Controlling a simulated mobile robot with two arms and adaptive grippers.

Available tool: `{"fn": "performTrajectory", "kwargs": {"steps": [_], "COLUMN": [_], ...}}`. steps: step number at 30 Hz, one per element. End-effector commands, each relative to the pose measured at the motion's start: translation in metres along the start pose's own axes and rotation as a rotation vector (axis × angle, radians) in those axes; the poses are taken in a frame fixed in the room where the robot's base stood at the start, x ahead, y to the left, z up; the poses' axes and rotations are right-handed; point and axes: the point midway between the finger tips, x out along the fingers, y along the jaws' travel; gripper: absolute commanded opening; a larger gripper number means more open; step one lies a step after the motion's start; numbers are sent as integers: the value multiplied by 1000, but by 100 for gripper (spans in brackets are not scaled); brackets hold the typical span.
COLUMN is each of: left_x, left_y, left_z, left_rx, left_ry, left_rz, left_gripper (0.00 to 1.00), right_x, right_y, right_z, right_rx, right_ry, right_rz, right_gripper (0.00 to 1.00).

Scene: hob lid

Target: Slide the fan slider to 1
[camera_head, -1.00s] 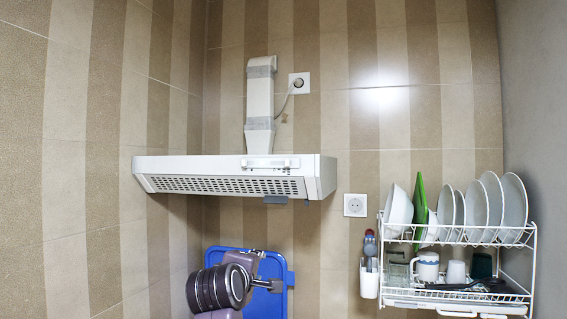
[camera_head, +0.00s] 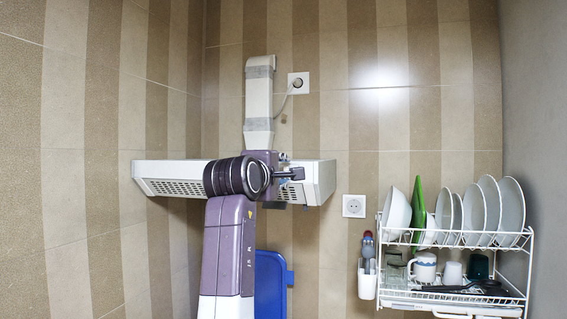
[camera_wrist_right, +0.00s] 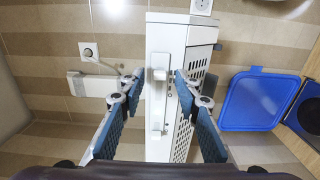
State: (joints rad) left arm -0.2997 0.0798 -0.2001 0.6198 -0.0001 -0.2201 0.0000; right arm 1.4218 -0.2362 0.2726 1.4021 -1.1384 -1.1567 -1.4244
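The white range hood (camera_head: 320,180) is mounted on the tiled wall, and my right arm covers much of its front in the head view. In the right wrist view the hood (camera_wrist_right: 180,30) runs top to bottom, with a raised white control strip (camera_wrist_right: 156,95) on its front. Small knobs show along the strip, but I cannot read its markings or tell the fan slider's setting. My right gripper (camera_head: 290,173) is at the hood's front. In the right wrist view this gripper (camera_wrist_right: 159,82) is open, its fingers on either side of the strip, apparently holding nothing. My left gripper is out of view.
A blue board (camera_head: 271,285) is below the hood and shows in the right wrist view (camera_wrist_right: 255,100). A wire dish rack (camera_head: 530,265) with plates and cups stands to the right. A wall socket (camera_head: 354,206) is between hood and rack. The wall above is mostly clear.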

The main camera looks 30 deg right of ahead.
Motion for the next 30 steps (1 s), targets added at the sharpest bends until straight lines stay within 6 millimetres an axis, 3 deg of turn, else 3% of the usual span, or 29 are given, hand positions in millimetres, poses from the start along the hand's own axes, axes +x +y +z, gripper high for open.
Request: {"fn": "performTrajectory", "kwargs": {"steps": [11,20,30], "left_x": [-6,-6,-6], "left_y": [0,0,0], "left_z": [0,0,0], "left_rx": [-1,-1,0], "left_ry": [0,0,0], "left_rz": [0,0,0], "left_gripper": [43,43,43], "right_x": [11,11,11], "right_y": [-1,-1,-2], "right_z": [0,0,0], "right_rx": [1,1,1], "right_ry": [1,1,1], "right_rz": [0,0,-2], "right_gripper": [30,1,0]}}
